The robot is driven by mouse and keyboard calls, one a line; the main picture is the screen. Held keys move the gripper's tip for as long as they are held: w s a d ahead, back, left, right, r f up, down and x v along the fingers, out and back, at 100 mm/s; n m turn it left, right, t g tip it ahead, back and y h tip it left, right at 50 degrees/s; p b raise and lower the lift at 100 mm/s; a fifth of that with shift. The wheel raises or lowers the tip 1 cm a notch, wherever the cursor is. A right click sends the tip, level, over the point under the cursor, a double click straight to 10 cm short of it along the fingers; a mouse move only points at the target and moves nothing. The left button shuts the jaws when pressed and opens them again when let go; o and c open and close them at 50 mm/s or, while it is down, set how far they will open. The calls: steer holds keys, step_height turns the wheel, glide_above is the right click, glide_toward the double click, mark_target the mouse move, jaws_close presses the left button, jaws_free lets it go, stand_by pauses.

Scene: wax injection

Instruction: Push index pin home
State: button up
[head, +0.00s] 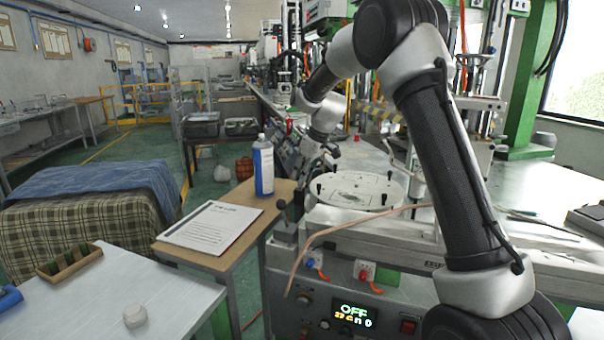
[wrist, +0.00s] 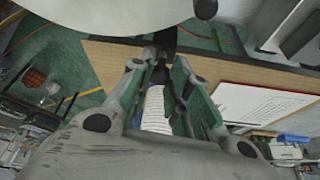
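A round white plate (head: 352,190) with several upright black pegs sits on the machine bed in the head view. A rod with a dark ball knob (head: 282,204) sticks out at the machine's left edge, which could be the index pin. In the wrist view the pale plate edge (wrist: 110,14) shows at the top, with a dark round knob or peg end (wrist: 205,8) beside it. My gripper (wrist: 160,62) has its green-padded fingers apart. A dark piece (wrist: 164,36) shows beyond the tips; I cannot tell whether they touch it. In the head view my gripper's fingertips are hard to make out.
A wooden side table (head: 185,250) carries a document (head: 212,226) and a blue-and-white bottle (head: 263,165). A pinkish hose (head: 340,232) crosses the machine front above the control panel (head: 352,312). A white table (head: 110,305) stands lower left.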

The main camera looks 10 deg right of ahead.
steer(key=o, duration=0.4)
steer(key=shift+f, duration=0.1)
steer(key=shift+o, duration=0.2)
steer(key=v, duration=1.2)
